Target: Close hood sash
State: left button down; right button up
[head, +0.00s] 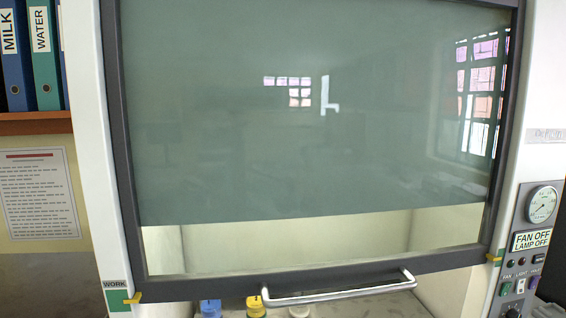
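The hood sash (215,286) fills the middle of the head view: a large greenish reflective pane (300,150) in a dark grey frame. A silver bar handle (340,293) runs along its bottom rail. Below the rail an opening shows part of the work surface, so the sash is not fully down; its lower limit is out of view. A yellow pointer (132,298) at the sash's lower left lies beside a green "WORK" label (117,299). Another yellow pointer (493,259) is at the lower right. Neither of my grippers is in view.
Behind and below the rail stand a blue-capped container (210,308), a yellow one (256,307) and a pale one (299,312). A control panel (528,250) with a gauge, reading "FAN OFF, LAMP OFF", is at right. Binders (42,55) sit on a shelf at left.

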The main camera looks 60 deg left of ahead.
aim_at(263, 282)
jog(key=u, duration=1.5)
jog(key=l, duration=0.25)
jog(key=k+l+u, duration=0.1)
jog(key=k+l, duration=0.05)
jog(key=l, duration=0.15)
